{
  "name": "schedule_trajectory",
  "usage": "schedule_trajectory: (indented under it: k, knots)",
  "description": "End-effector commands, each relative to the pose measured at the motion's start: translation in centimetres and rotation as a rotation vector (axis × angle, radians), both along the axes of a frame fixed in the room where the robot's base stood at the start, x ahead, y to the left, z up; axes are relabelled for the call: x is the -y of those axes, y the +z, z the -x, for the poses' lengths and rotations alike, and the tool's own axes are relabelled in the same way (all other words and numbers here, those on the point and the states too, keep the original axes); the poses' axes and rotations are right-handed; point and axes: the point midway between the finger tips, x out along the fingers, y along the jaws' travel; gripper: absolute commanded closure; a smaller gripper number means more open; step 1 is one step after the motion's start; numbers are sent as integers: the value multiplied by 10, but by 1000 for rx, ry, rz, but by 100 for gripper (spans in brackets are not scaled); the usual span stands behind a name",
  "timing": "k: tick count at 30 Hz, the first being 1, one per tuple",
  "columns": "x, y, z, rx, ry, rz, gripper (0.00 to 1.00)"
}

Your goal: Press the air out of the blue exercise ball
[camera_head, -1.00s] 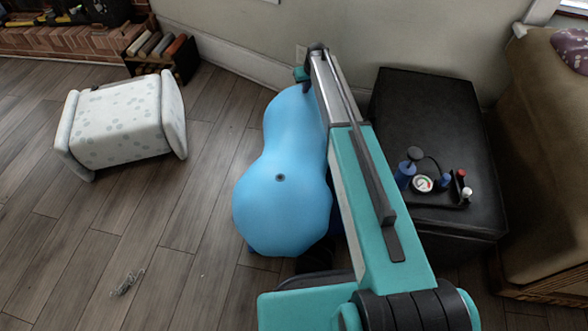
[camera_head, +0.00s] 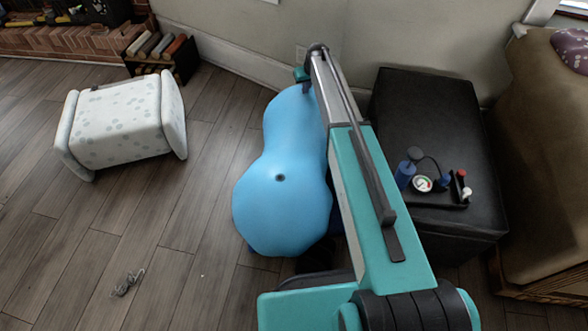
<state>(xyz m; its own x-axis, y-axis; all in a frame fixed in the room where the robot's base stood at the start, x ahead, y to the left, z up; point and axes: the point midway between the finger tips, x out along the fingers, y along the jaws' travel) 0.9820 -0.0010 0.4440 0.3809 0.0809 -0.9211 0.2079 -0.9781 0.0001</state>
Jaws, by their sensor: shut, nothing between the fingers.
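The blue exercise ball (camera_head: 283,205) lies on the wooden floor in the middle of the view. It is peanut-shaped, with a wide near end, a narrower waist and a far end near the wall. A small dark plug or valve hole shows on top of the near half. My arm stretches over the ball's right side and hides part of it. My gripper (camera_head: 306,87) is at the far end of the arm, small and partly hidden, pointing down at the ball's far end. It is shut and holds nothing. It seems to touch the ball, but I cannot tell how firmly.
A black ottoman (camera_head: 425,110) stands right of the arm, with a tray of pumps and a gauge (camera_head: 423,184) on it. A pale spotted stool (camera_head: 120,122) is at left. A small metal object (camera_head: 127,283) lies on the open floor at lower left. The wall is behind.

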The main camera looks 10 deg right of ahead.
Motion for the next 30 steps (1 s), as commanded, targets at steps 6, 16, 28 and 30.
schedule_trajectory:
  k: [6, 16, 28, 30]
  knots:
    - [0, -3, 0, 0, 0, 0, 100]
    - [0, -9, 0, 0, 0, 0, 100]
    - [0, -14, 0, -1, 0, 0, 100]
    - [0, -15, 0, -2, 0, 0, 100]
